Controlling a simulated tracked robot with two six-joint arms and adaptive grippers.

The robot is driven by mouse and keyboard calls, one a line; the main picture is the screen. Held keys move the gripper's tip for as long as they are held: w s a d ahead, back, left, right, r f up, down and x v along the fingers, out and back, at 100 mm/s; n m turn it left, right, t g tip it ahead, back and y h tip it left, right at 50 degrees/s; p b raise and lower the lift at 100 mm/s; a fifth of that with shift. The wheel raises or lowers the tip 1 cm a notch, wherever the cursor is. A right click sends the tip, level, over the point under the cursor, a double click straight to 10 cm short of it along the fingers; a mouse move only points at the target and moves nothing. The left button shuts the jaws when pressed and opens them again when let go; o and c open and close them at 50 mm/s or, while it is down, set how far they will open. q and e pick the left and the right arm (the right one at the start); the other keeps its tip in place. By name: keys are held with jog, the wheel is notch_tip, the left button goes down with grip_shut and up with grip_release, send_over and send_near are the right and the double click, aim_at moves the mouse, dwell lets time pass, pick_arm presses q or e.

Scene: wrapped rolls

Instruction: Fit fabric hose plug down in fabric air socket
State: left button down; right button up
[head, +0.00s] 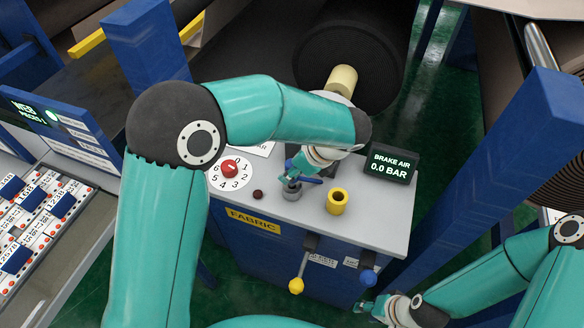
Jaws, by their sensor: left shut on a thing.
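My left gripper (296,178) reaches down over the console top and is shut on a small grey plug-like piece (292,190), which I take for the fabric hose plug. The forearm and wrist hide part of the grip. I cannot tell whether the piece is seated or held just above the surface. A yellow ring-shaped socket (337,201) with a dark open hole stands upright just right of it, apart from the gripper. It looks like the fabric air socket. My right gripper (365,306) is low at the right, below the console; its fingers are too small to judge.
The grey console top (376,225) carries a red knob (230,168) on a numbered dial and a display (390,165) reading BRAKE AIR 0.0 BAR. A blue post (500,185) rises at right.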

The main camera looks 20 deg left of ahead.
pick_arm(q)
jog(key=shift+f+b, duration=0.6)
jog(key=shift+f, duration=0.4)
jog(key=c, duration=0.7)
grip_release()
jog(key=v, duration=1.2)
